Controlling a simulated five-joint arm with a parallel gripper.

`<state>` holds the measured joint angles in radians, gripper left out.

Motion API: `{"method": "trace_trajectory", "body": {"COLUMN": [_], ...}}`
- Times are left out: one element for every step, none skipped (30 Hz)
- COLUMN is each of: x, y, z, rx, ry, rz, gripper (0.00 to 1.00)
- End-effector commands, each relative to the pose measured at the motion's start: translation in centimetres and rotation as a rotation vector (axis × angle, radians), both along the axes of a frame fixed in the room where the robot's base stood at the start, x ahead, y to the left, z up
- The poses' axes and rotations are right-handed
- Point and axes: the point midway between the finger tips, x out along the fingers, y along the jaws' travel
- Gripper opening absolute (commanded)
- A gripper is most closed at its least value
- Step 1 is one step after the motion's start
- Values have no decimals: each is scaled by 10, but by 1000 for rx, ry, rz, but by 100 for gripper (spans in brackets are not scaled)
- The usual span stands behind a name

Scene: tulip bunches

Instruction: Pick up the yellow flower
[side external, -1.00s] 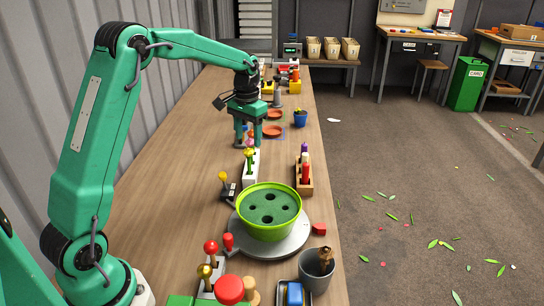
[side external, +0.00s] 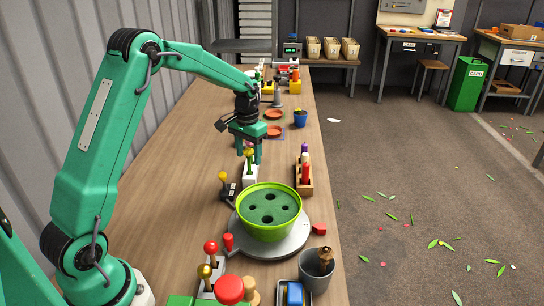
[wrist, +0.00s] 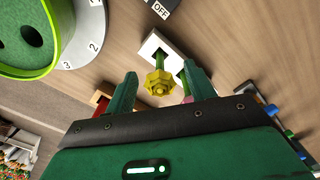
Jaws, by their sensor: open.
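The yellow flower (wrist: 160,82) stands in a white block (wrist: 151,44), its head facing the wrist camera. In the side external view the white block (side external: 250,174) is on the bench, and the flower is partly hidden behind my gripper. My gripper (side external: 249,156) points down over the block. In the wrist view my gripper (wrist: 161,76) is open, with the yellow head between its green fingers, nearer the left one. I see no grip on it. A green stem shows beside the right finger, and its head is mostly hidden.
A green pot (side external: 268,225) with several holes stands on a grey numbered turntable (side external: 295,241) in front of the block. A wooden rack (side external: 305,188) with red and purple pieces is to the right. A black box (side external: 228,193) with a yellow-knobbed lever is near left.

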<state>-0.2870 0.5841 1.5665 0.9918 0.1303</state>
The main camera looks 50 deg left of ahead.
Motion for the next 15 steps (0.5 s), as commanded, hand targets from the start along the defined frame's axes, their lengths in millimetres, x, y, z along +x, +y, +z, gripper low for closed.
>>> {"method": "trace_trajectory", "body": {"x": [0, 0, 0, 0, 0, 0, 0, 0, 0, 0, 0, 0, 0, 0, 0], "y": [0, 0, 0, 0, 0, 0, 0, 0, 0, 0, 0, 0, 0, 0, 0], "z": [0, 0, 0, 0, 0, 0, 0, 0, 0, 0, 0, 0, 0, 0, 0], "rx": [0, 0, 0, 0, 0, 0, 0, 0, 0, 0, 0, 0, 0, 0, 0], "ry": [0, 0, 0, 0, 0, 0, 0, 0, 0, 0, 0, 0, 0, 0, 0], "rz": [0, 0, 0, 0, 0, 0, 0, 0, 0, 0, 0, 0, 0, 0, 0], "gripper": [54, 54, 54, 54, 54, 54, 54, 54, 54, 54, 54, 54, 52, 46, 39]}}
